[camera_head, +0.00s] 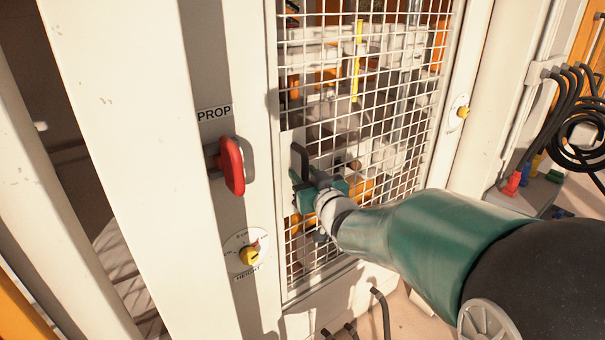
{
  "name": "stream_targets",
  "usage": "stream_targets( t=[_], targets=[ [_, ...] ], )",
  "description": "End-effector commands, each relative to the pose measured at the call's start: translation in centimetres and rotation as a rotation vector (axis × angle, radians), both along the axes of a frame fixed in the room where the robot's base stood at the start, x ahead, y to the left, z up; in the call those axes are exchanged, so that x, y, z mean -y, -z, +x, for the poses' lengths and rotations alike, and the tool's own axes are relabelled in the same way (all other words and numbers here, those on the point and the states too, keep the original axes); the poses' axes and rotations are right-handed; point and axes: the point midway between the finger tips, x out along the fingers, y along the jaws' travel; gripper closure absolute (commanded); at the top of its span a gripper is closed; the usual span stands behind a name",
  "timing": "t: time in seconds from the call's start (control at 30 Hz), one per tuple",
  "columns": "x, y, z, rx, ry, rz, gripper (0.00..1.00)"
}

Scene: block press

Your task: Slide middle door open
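The middle door looks to be the white wire-mesh panel (330,75) in a pale frame at the centre of the view. A dark upright handle (299,158) stands at the mesh's left edge. My green gripper (303,183) is at this handle, at its lower part. My arm reaches in from the lower right and covers part of the mesh. The fingers are small and partly hidden, so I cannot tell whether they are closed on the handle or only beside it. The mesh spans the space between the left and right posts.
Left of the door are a red knob (231,166) under a "PROP" label and a yellow dial (249,255) marked "HEIGHT". A yellow knob (463,112) sits on the right post. Black cables (570,100) hang at far right. Machinery stands behind the mesh.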

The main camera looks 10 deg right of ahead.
Motion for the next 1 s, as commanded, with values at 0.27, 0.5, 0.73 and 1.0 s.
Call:
stream_targets(
  t=[0.27, 0.5, 0.73, 1.0],
  targets=[
    [0.1, 0.0, -0.2, 0.000, 0.000, 0.000, 0.65],
    [0.1, 0.0, -0.2, 0.000, 0.000, 0.000, 1.00],
    [0.2, 0.1, -0.1, -0.002, 0.001, 0.000, 1.00],
    [3.4, 0.1, 1.2, -0.003, 0.009, -0.002, 1.00]
  ],
)
